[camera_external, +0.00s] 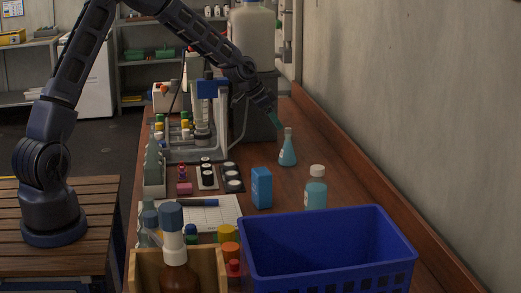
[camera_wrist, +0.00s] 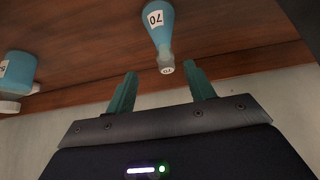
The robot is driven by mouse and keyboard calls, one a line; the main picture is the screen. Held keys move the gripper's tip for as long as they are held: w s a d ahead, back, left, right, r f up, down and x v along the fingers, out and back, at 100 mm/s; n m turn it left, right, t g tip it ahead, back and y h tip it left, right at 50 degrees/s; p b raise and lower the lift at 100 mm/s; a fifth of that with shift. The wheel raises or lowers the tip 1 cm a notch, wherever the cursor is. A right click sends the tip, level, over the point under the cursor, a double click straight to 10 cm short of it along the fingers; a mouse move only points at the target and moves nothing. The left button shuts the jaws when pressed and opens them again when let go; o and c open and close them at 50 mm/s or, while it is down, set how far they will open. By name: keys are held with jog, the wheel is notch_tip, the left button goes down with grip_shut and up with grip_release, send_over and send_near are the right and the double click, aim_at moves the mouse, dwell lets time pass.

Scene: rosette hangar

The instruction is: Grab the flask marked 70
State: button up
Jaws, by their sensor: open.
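The flask marked 70 (camera_wrist: 158,25) is conical, holds blue liquid and has a white label and a pale cap also marked 70. In the wrist view its cap points down between my fingers' directions, just ahead of the tips. In the external view the flask (camera_external: 288,150) stands upright on the wooden bench near the wall. My gripper (camera_wrist: 161,83) is open and empty, with two green fingers apart. In the external view my gripper (camera_external: 275,119) is tilted down, above and just left of the flask's neck.
A white-capped bottle of blue liquid (camera_external: 315,190) stands nearer the camera; it also shows in the wrist view (camera_wrist: 18,75). A blue box (camera_external: 261,188) and a blue crate (camera_external: 330,262) are in front. The wall (camera_external: 400,120) is close on the right.

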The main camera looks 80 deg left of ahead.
aim_at(291, 142)
jog(key=x, duration=0.5)
jog(key=shift+f, duration=0.1)
jog(key=shift+a+x, duration=0.2)
jog(key=shift+x, duration=1.15)
jog(key=shift+a+x, duration=0.15)
jog(key=shift+x, duration=1.2)
jog(key=shift+w, duration=0.1)
jog(key=shift+c, duration=0.4)
grip_shut()
